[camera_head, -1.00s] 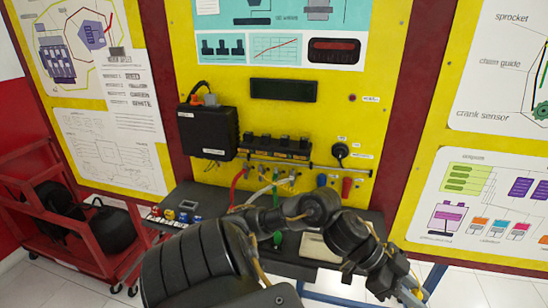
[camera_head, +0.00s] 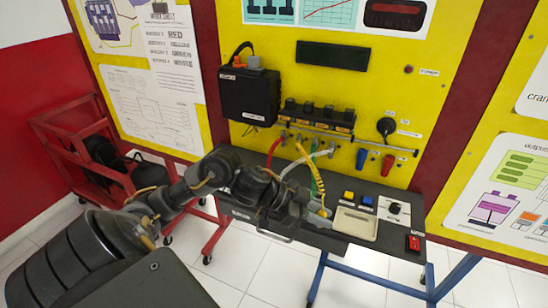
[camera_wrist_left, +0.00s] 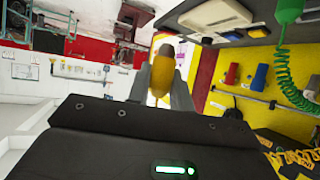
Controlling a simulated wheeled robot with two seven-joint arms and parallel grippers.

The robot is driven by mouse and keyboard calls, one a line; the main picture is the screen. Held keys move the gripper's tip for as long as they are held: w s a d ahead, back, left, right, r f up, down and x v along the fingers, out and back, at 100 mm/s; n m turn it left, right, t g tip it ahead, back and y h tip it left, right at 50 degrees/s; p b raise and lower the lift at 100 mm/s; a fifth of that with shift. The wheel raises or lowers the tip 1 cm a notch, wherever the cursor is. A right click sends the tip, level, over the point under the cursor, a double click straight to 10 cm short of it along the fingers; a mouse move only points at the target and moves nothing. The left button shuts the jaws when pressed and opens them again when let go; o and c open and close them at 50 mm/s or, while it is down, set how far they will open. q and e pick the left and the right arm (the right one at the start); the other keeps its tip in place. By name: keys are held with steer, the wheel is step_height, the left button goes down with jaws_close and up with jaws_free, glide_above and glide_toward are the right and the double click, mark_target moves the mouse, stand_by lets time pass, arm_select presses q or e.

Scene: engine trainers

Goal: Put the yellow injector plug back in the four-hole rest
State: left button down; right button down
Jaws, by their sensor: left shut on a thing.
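My left gripper (camera_head: 318,207) is over the dark bench, near the left side of a beige tray. It is shut on the yellow injector plug (camera_head: 323,212), seen more clearly between the two fingers in the left wrist view (camera_wrist_left: 162,72). A yellow coiled cable (camera_head: 312,170) runs from the wall panel down towards the plug. I cannot make out the four-hole rest; my left arm covers the left part of the bench. My right gripper is not in view.
The beige tray (camera_head: 355,223) lies beside the gripper on the bench (camera_head: 391,222). A black knob box (camera_head: 398,208) and a red switch (camera_head: 414,242) are at the right. Other cables hang close by.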

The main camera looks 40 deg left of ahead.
arm_select(q)
steer(key=w+a+n+t+y+p, duration=0.35)
steer(key=w+a+n+p, duration=0.3)
steer(key=w+a, duration=0.75)
steer(key=a+f+y+b, duration=0.1)
steer(key=a+f, duration=0.2)
steer(key=a+f+y+b, duration=0.1)
steer(key=a+f, duration=0.2)
steer(key=a+f+n+y+b, duration=0.1)
steer(key=a+f, duration=0.1)
steer(key=shift+s+a+f+t, duration=0.35)
steer(key=shift+s+a+f, duration=0.05)
steer(key=shift+f, duration=0.3)
steer(key=shift+s+p, duration=0.1)
steer(key=shift+p, duration=0.35)
steer(key=shift+f+b, duration=0.35)
steer(key=shift+f, duration=0.25)
